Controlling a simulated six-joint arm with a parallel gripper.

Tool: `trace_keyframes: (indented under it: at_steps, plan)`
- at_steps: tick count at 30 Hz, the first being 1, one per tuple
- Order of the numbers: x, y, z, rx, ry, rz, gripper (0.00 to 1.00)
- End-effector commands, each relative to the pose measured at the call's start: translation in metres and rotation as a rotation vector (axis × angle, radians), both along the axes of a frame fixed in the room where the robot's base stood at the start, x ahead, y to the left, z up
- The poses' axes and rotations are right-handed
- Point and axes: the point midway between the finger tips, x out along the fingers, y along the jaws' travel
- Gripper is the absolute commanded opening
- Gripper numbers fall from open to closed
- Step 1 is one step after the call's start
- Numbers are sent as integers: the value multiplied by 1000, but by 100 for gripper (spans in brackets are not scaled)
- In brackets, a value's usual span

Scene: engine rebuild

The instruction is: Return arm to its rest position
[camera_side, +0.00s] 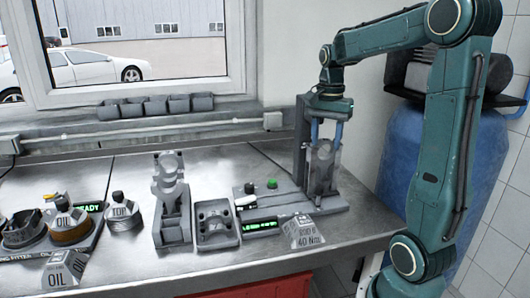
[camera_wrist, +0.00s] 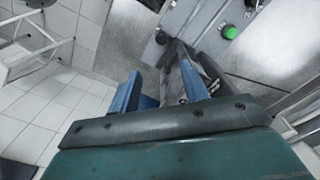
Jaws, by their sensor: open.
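My gripper (camera_side: 326,134) points down at the right end of the bench, its two blue fingers spread apart. In the wrist view the fingers of my gripper (camera_wrist: 160,88) are also apart, with nothing clamped between them. A grey metal part (camera_side: 322,165) stands upright in the fixture just below and between the fingers in the side view. I cannot tell whether the fingers touch it. The arm is raised and bent over from the right.
The fixture's upright plate (camera_side: 300,140) stands close to the gripper. A green button (camera_side: 272,184), a grey tray (camera_side: 216,222), a grey stand (camera_side: 172,205) and an oil station (camera_side: 68,226) line the bench. A blue tank (camera_side: 400,150) stands behind the arm.

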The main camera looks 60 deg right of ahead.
Motion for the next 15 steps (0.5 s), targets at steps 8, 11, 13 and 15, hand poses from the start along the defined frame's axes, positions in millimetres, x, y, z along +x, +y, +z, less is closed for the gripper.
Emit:
trace_keyframes:
  at_steps: [8,11,13,15]
  plan:
    - [1,11,3,-11,-14,58,45]
    - [1,25,6,-26,-31,130,45]
    - [1,39,9,-42,-48,202,45]
    - [0,55,13,-61,-70,294,45]
